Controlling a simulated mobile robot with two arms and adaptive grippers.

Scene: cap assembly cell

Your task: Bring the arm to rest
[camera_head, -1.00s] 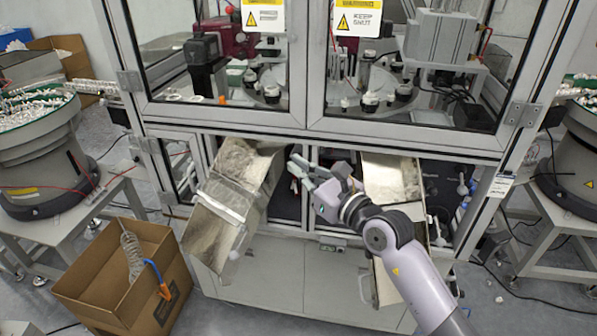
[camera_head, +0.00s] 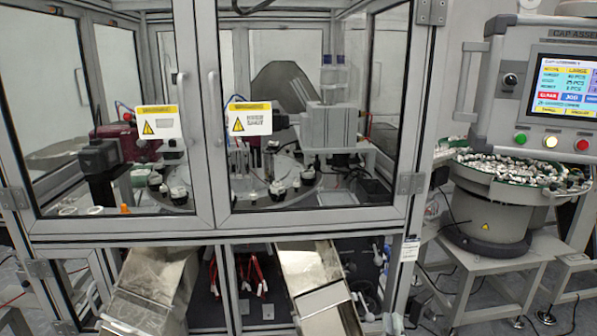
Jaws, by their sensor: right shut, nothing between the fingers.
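My right gripper (camera_head: 393,323) shows only as a small light-grey piece at the bottom edge, right of the right metal chute (camera_head: 318,283). It is shut and empty, low in front of the machine and apart from the glass doors. The rest of my right arm is below the picture. My left gripper is not in view.
The cap assembly machine fills the middle, its two glass doors (camera_head: 315,110) shut above. The left metal chute (camera_head: 150,285) slopes out below. A control panel (camera_head: 540,95) and a feeder bowl full of parts (camera_head: 490,215) stand at the right.

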